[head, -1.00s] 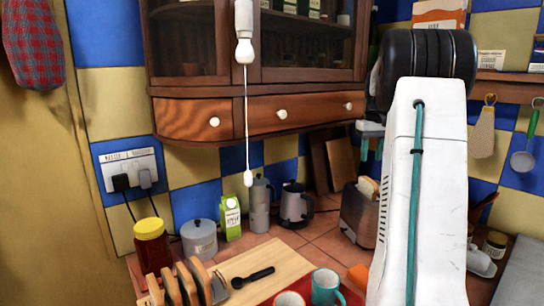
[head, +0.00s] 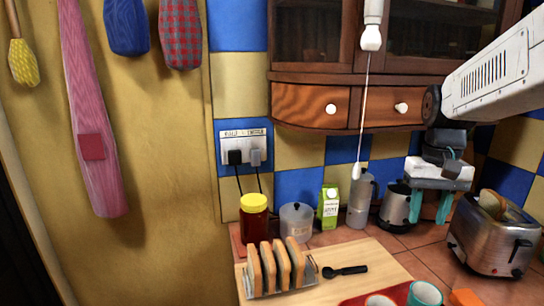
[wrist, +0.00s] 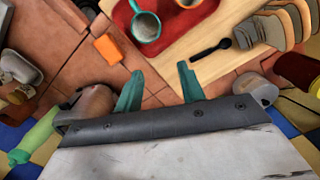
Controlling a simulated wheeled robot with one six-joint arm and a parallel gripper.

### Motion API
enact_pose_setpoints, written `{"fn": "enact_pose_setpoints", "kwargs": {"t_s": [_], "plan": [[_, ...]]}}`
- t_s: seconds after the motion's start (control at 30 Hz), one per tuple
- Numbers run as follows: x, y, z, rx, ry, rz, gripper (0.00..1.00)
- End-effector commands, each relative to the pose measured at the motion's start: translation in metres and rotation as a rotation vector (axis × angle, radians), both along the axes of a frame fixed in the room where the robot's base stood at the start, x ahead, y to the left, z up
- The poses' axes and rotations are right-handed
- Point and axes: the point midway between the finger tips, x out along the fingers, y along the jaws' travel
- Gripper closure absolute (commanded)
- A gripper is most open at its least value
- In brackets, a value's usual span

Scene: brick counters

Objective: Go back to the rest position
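My gripper (head: 430,205) hangs at the right in the head view, in front of the back wall and above the counter. Its two teal fingers point down and stand apart with nothing between them. The wrist view shows the same gripper (wrist: 158,90) with its fingers spread over bare brown tiles. My white arm reaches in from the upper right of the head view.
Below lie a toast rack (head: 275,268), a black spoon (head: 345,271), a jar (head: 254,218), a green carton (head: 328,207) and a kettle (head: 397,207). A toaster (head: 492,240) stands right of the gripper. A wooden cabinet (head: 300,104) and a hanging cord (head: 364,110) are above.

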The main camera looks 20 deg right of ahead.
Motion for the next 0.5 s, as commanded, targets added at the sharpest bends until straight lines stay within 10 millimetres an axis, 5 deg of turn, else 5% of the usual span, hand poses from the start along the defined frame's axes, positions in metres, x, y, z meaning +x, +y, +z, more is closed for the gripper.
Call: {"fn": "enact_pose_setpoints", "kwargs": {"t_s": [0.03, 0.2, 0.5], "plan": [[-0.014, 0.028, -0.002, -0.007, -0.011, 0.04, 0.61], [-0.062, 0.097, -0.018, -0.023, -0.047, 0.166, 0.61], [-0.114, 0.158, -0.028, -0.045, -0.156, 0.398, 0.61]]}}
